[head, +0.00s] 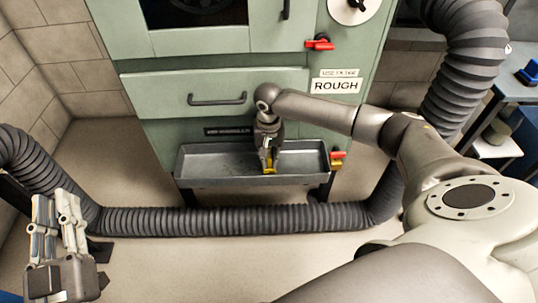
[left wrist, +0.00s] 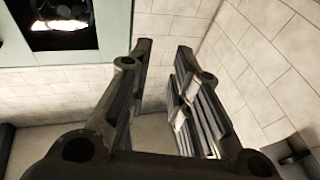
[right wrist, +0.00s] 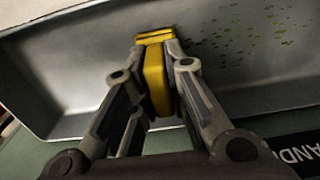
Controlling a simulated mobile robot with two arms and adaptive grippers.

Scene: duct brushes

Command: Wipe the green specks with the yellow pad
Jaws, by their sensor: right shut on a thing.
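The yellow pad (right wrist: 155,75) is held between the fingers of my right gripper (right wrist: 155,62), which is shut on it. In the head view my right gripper (head: 268,165) reaches down into the grey metal tray (head: 215,170), and a bit of the yellow pad (head: 269,170) shows at its fingertips. In the right wrist view the green specks (right wrist: 250,28) are scattered on the tray's surface, to the right of the pad. I cannot tell whether the pad touches the tray. My left gripper (head: 57,205) is open and empty, away at the lower left.
The tray is mounted on a green cabinet (head: 160,95) with a drawer and a "ROUGH" label (head: 336,86). Red-handled valves (head: 320,43) sit on its front. A black corrugated duct (head: 230,221) runs along the floor before the tray. A side table (head: 520,75) stands at the right.

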